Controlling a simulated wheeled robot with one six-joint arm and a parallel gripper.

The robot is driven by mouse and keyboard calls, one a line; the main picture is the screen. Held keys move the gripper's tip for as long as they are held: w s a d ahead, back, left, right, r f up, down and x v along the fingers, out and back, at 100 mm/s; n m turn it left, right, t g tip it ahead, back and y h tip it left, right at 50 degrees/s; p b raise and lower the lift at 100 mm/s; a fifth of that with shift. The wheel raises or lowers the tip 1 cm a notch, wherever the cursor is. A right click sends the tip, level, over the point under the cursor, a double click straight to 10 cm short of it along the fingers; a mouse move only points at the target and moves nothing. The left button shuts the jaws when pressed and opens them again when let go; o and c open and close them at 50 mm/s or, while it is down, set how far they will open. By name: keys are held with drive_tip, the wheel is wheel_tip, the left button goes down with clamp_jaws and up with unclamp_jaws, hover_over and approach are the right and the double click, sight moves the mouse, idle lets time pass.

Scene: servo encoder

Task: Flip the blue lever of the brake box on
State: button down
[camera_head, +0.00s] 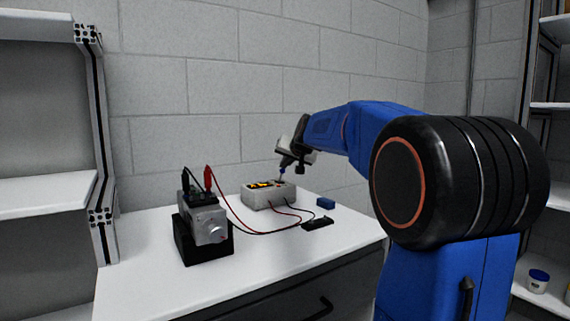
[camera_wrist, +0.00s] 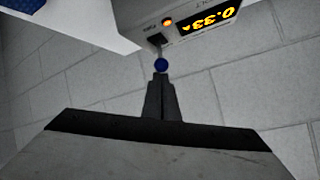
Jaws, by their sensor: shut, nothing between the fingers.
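A light grey box (camera_head: 262,198), which I take for the brake box, sits at the back of the white table. In the wrist view the box (camera_wrist: 190,22) shows a lit yellow display reading about 0.33 A, upside down, and a lit orange lamp (camera_wrist: 167,22). A blue round knob (camera_wrist: 160,65), apparently the blue lever's tip, stands out near a dark slot. My gripper (camera_wrist: 161,78) is shut and empty, its fingertips right at the blue knob. I cannot tell whether they touch. In the head view my gripper (camera_head: 282,177) points down at the box's top.
A grey motor (camera_head: 208,224) on a black stand is at the left, with red and black leads running towards the box. The table's front (camera_head: 260,280) is clear.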

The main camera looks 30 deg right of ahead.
drive_tip(key=shift+w, duration=0.25)
drive_tip(key=shift+w+f, duration=0.2)
drive_tip(key=shift+w, duration=0.35)
drive_tip(key=d+v, duration=0.1)
drive_tip(key=v, duration=0.8)
drive_tip(key=shift+s+d, duration=0.25)
drive_tip(key=shift+d, duration=0.25)
drive_tip(key=shift+r, duration=0.1)
idle(0.4)
